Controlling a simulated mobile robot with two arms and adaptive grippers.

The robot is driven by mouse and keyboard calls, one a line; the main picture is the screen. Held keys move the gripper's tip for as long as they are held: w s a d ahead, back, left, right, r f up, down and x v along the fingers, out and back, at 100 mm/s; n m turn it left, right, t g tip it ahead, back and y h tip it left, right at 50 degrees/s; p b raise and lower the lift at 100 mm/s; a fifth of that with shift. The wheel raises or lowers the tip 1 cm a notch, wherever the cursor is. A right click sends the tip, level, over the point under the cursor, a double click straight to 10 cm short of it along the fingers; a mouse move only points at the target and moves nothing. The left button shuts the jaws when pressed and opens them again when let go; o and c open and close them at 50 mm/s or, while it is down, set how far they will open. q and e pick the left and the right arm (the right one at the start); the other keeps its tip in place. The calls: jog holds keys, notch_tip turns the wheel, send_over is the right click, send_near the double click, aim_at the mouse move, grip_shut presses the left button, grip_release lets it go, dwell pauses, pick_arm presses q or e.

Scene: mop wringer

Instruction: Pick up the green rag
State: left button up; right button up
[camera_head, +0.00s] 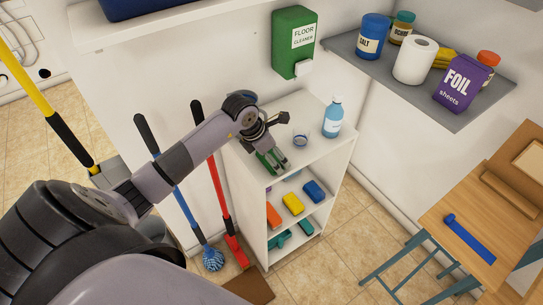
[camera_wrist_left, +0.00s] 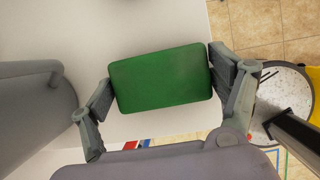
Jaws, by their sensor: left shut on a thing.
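The green rag (camera_head: 266,162) is at the left part of the white shelf unit's top, partly hidden by my left gripper (camera_head: 277,163). In the left wrist view the rag (camera_wrist_left: 162,80) is a flat green block with rounded corners. The two fingers of my left gripper (camera_wrist_left: 160,84) press on its two short ends, so the gripper is shut on it. I cannot tell whether the rag touches the shelf top or is just above it. My right gripper is in neither view.
A blue bottle (camera_head: 333,118) and a small glass-like item (camera_head: 300,140) stand on the shelf top (camera_head: 315,150). Orange, yellow and blue sponges (camera_head: 293,204) lie on the shelf below. A red-handled broom (camera_head: 220,200) and a blue mop (camera_head: 185,205) lean at its left.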

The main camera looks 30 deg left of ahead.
aim_at(272, 154)
pick_arm(q)
notch_tip(272, 154, up, 10)
jog(key=shift+b, duration=1.15)
jog(key=o, duration=0.5)
jog(key=c, duration=0.6)
jog(key=shift+d, duration=0.1)
